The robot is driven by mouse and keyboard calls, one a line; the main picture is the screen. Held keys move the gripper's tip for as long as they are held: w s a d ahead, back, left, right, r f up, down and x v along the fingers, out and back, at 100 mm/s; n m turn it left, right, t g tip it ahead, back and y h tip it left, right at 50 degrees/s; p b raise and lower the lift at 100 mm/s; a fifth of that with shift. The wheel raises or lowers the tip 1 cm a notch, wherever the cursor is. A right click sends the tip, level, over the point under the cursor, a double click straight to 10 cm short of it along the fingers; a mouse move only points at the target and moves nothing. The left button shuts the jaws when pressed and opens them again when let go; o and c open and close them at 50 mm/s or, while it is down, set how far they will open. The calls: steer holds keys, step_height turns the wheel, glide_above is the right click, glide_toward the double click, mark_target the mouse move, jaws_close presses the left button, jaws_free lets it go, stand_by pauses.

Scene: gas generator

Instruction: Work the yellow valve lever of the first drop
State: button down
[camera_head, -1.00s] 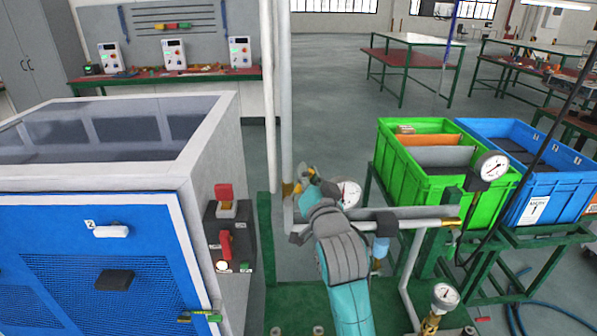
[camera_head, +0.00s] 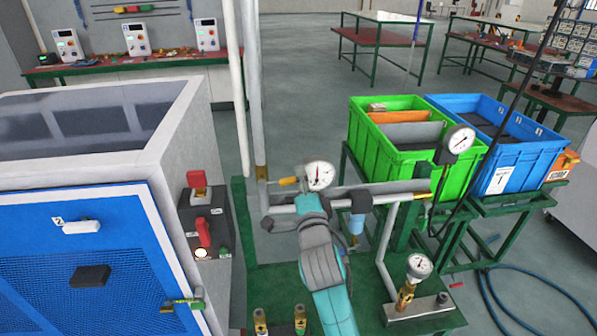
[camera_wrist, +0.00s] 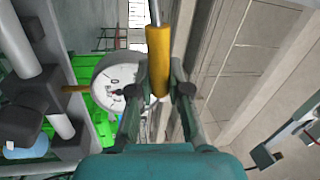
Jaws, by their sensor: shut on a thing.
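The yellow valve lever (camera_wrist: 158,62) has a yellow grip on a silver rod and stands upright in the wrist view. My gripper (camera_wrist: 164,92) has its fingers on either side of the lower end of that grip and is shut on it. In the head view, a yellow piece that looks like the lever (camera_head: 289,181) shows just left of a round white gauge (camera_head: 320,176). My grey and teal arm covers the pipe below it, and my fingertips are hard to make out there. The gauge also shows left of my fingers in the wrist view (camera_wrist: 112,80).
A grey horizontal pipe (camera_head: 385,191) runs right from the lever area, with another gauge (camera_head: 458,139) above its right end. A blue cabinet (camera_head: 75,270) and switch box (camera_head: 207,222) stand left. Green (camera_head: 405,160) and blue (camera_head: 510,165) crates stand right.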

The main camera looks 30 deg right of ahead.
steer(key=shift+f+m+h, duration=0.3)
steer(key=shift+f+m, duration=0.45)
steer(key=shift+m, duration=0.35)
steer(key=shift+f, duration=0.1)
steer(key=c, duration=1.1)
jaws_free()
steer(key=shift+s, duration=0.1)
steer(key=v, duration=1.2)
